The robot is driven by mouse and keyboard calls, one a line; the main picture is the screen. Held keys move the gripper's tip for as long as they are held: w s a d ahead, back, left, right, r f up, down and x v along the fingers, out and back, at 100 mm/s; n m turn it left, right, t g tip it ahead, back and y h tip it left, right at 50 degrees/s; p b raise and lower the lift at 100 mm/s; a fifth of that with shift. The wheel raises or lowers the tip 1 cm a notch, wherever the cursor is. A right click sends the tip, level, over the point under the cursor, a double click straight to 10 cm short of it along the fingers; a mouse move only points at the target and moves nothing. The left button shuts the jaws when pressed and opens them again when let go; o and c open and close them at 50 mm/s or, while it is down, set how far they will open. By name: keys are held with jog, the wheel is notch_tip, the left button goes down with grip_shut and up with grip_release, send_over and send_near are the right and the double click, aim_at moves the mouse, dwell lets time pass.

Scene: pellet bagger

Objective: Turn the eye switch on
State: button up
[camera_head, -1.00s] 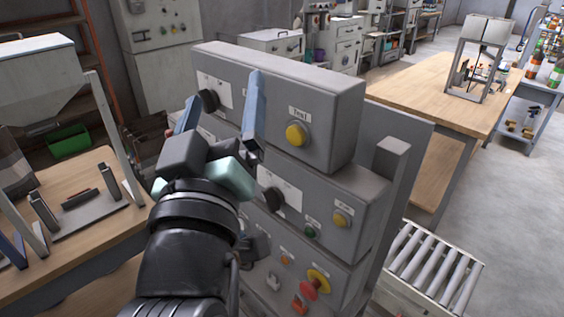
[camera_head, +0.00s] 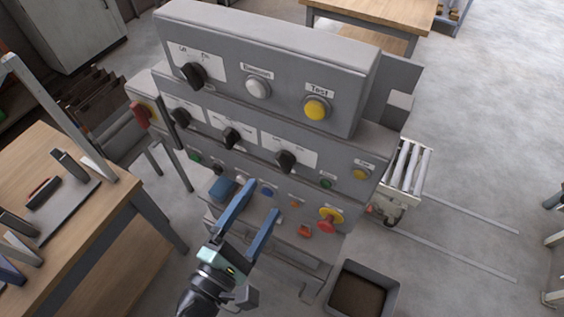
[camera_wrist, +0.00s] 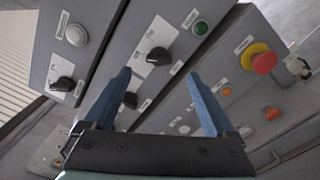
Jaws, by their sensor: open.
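The grey control panel (camera_head: 265,62) carries several black rotary switches. One is at the upper left (camera_head: 193,75). The middle row has a left (camera_head: 181,117), a middle (camera_head: 232,137) and a right switch (camera_head: 285,161). I cannot read which is the eye switch. My gripper (camera_head: 263,198) is open and empty, in front of the lower panel, below the middle row in the head view. In the wrist view, the right switch of the middle row (camera_wrist: 158,57) appears between and just beyond the fingertips (camera_wrist: 160,73). No contact with any switch is visible.
A white button (camera_head: 257,87) and yellow Test button (camera_head: 316,108) sit on the top row. A red emergency stop (camera_head: 330,220) juts out lower right. A wooden table (camera_head: 150,255) stands left, a dark bin (camera_head: 362,293) on the floor, a roller conveyor (camera_head: 408,168) right.

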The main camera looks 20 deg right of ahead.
aim_at(283, 168)
jog(key=p+x, duration=0.2)
jog(key=x, duration=0.7)
jog(key=shift+a, duration=0.1)
jog(key=c, duration=1.4)
